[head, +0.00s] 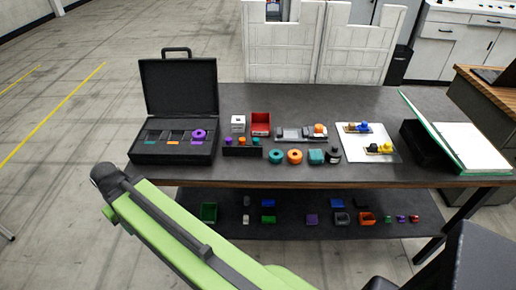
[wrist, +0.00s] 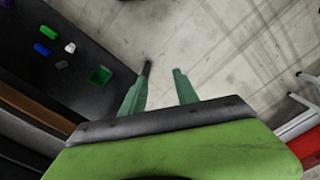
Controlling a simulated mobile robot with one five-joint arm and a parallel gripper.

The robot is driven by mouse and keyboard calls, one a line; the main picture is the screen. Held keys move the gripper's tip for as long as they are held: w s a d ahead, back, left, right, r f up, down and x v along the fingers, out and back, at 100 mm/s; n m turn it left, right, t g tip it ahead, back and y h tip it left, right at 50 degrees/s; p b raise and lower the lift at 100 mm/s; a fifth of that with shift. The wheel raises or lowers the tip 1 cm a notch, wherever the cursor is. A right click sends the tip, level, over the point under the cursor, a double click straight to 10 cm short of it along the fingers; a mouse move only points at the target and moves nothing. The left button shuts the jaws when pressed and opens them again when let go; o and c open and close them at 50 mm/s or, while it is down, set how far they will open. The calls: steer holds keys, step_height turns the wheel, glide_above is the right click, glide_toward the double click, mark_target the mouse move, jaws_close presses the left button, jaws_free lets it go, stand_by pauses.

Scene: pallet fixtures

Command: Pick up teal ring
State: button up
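The teal ring (head: 276,155) lies on the dark table top near its front edge, left of an orange ring (head: 294,156). My gripper shows only in the wrist view (wrist: 160,82). Its two green fingers are apart with bare floor between them, so it is open and empty. In the head view my green arm reaches up and left in front of the table, and the gripper itself cannot be made out. The teal ring does not show in the wrist view.
An open black case (head: 173,152) holding a purple ring (head: 198,135) stands at the table's left. A red bin (head: 260,124) and a white board (head: 355,150) stand nearby. The lower shelf (head: 290,220) holds small parts and a green bin (wrist: 100,75).

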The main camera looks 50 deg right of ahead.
steer(key=shift+w, duration=0.25)
steer(key=shift+o, duration=1.2)
steer(key=shift+w+r, duration=0.1)
steer(key=shift+r, duration=0.2)
steer(key=o, duration=0.6)
steer(key=r+p, duration=0.5)
steer(key=w+d+r+p, duration=0.1)
steer(key=r+p, duration=0.9)
steer(key=p, duration=0.1)
steer(key=shift+w+d+r, duration=0.3)
steer(key=d+r+n+p, duration=0.1)
steer(key=d+r+p, duration=0.6)
steer(key=d, duration=0.1)
steer(key=n+b, duration=0.9)
steer(key=b, duration=0.4)
glide_above(276, 154)
step_height(276, 154, down, 13)
steer(key=shift+a+r, duration=0.1)
steer(key=shift+a, duration=0.05)
steer(key=f+b, duration=0.5)
steer(key=shift+d+f, duration=0.15)
steer(key=shift+d, duration=0.05)
steer(key=shift+r, duration=0.2)
